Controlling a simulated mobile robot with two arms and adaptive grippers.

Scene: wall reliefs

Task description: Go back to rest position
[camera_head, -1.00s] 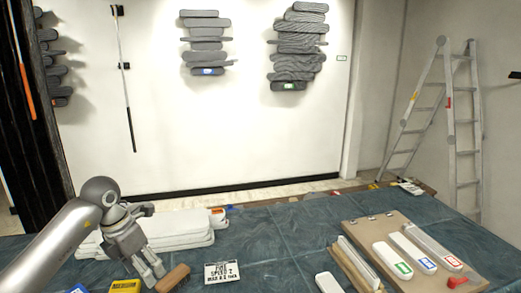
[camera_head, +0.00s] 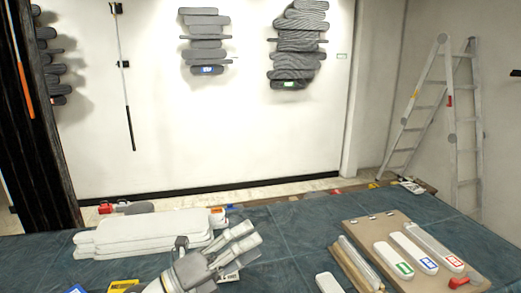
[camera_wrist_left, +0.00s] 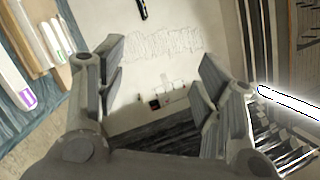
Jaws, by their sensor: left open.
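My left gripper (camera_head: 222,246) is in the lower middle of the head view, above the blue-green covered table (camera_head: 295,240). Its fingers are spread and point up and to the right, just right of a stack of white slabs (camera_head: 150,228). In the left wrist view the same gripper (camera_wrist_left: 160,75) shows its fingers wide apart with nothing between them. My right gripper is not in view.
A tan board (camera_head: 365,232) carries several white bars with coloured labels at the right. A yellow item (camera_head: 123,286) lies at the front left. Grey wall reliefs (camera_head: 205,42) hang behind, and a ladder (camera_head: 455,130) stands at the right. The table's middle is clear.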

